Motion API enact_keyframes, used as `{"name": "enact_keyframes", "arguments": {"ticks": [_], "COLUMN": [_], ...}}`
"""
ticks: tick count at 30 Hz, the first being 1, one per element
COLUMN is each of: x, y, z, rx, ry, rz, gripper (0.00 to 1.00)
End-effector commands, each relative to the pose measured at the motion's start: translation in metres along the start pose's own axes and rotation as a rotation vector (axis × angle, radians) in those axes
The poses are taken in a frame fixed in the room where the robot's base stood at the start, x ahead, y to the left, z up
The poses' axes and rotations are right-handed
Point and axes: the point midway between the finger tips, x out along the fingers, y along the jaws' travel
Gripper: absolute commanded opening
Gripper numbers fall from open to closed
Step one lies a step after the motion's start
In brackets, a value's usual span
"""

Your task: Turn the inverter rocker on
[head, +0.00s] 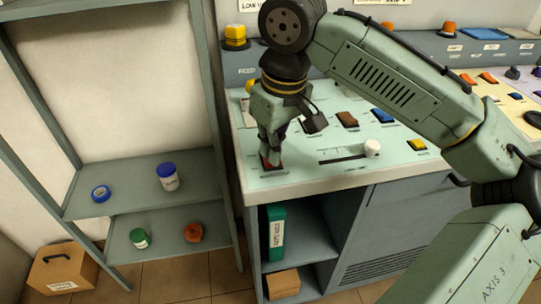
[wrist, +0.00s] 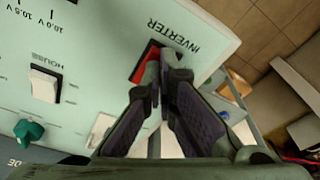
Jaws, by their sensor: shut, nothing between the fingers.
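The inverter rocker (wrist: 141,66) is red in a dark frame, beside the printed word INVERTER in the wrist view. In the head view the red rocker (head: 266,164) shows at the near left corner of the pale green panel (head: 330,137). My gripper (head: 271,160) points down at it, its fingers closed together with nothing between them. In the wrist view the fingertips of my gripper (wrist: 164,58) overlap the rocker's right side and hide part of it. I cannot tell whether they touch it or which way it is tilted.
A white rocker (wrist: 44,86) labelled HOUSE and a green knob (wrist: 28,131) are on the same panel. Shelves (head: 190,160) with small items are at left.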

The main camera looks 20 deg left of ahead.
Motion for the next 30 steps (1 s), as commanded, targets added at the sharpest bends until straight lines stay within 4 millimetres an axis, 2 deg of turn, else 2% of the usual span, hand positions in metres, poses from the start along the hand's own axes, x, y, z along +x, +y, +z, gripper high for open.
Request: {"name": "enact_keyframes", "arguments": {"ticks": [14,30], "x": [0.004,-0.037], "y": [0.000,-0.001], "z": [0.001,-0.006], "rx": [0.000,-0.001], "ry": [0.000,0.000], "rz": [0.000,-0.001], "gripper": [0.00,0.00]}}
